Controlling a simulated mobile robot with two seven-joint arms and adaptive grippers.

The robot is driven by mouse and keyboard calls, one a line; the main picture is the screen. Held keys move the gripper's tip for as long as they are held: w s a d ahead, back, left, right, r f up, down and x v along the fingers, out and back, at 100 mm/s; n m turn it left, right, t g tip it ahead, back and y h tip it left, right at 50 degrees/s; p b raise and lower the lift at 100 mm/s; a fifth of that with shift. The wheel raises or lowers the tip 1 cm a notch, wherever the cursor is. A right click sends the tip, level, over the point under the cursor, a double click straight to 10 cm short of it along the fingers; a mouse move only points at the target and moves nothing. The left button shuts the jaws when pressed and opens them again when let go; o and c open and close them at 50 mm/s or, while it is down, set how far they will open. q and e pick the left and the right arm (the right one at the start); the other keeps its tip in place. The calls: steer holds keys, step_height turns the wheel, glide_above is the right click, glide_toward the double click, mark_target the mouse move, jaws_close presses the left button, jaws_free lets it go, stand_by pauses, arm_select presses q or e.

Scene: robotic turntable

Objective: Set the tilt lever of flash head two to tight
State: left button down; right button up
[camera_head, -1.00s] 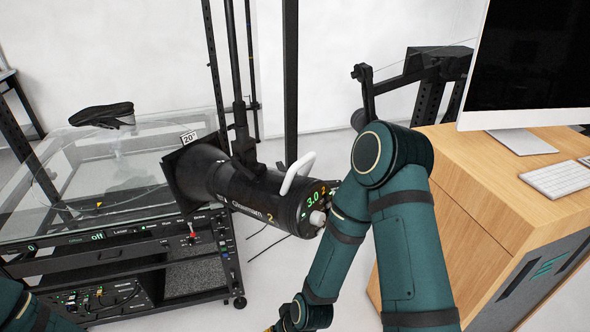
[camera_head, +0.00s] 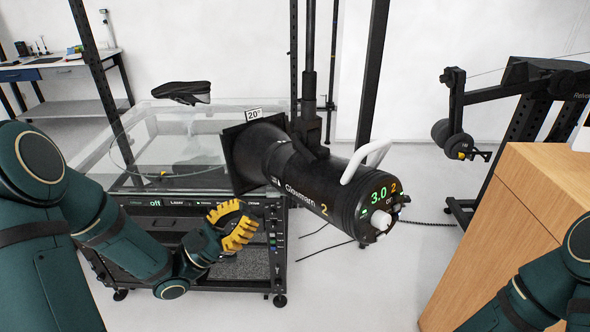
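Flash head two (camera_head: 300,185) is a black cylinder marked "Glowmarn 2". It hangs from a dark bracket (camera_head: 308,130) on an upright pole. Its rear panel (camera_head: 382,205) shows a green 3.0, an orange 2 and pale knobs. A white loop handle (camera_head: 366,160) stands on top near the rear. I cannot pick out the tilt lever or its setting at the bracket. My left gripper (camera_head: 236,226), with yellow ribbed finger pads, is below and left of the flash head, apart from the bracket. Its finger gap is unclear. My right gripper is out of view; only that arm shows at lower right.
A glass-topped turntable cart (camera_head: 160,180) stands behind my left gripper, with a black shoe (camera_head: 181,91) above its top. A wooden cabinet (camera_head: 500,230) is at right. A dark stand with an arm (camera_head: 520,95) is behind it. Floor between cart and cabinet is mostly clear.

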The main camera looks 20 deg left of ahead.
arm_select(q)
steer(key=p, duration=0.3)
glide_toward(308, 158)
steer(key=shift+h, duration=0.3)
steer(key=x, duration=0.8)
steer(key=shift+f, duration=0.15)
steer(key=shift+w, duration=0.1)
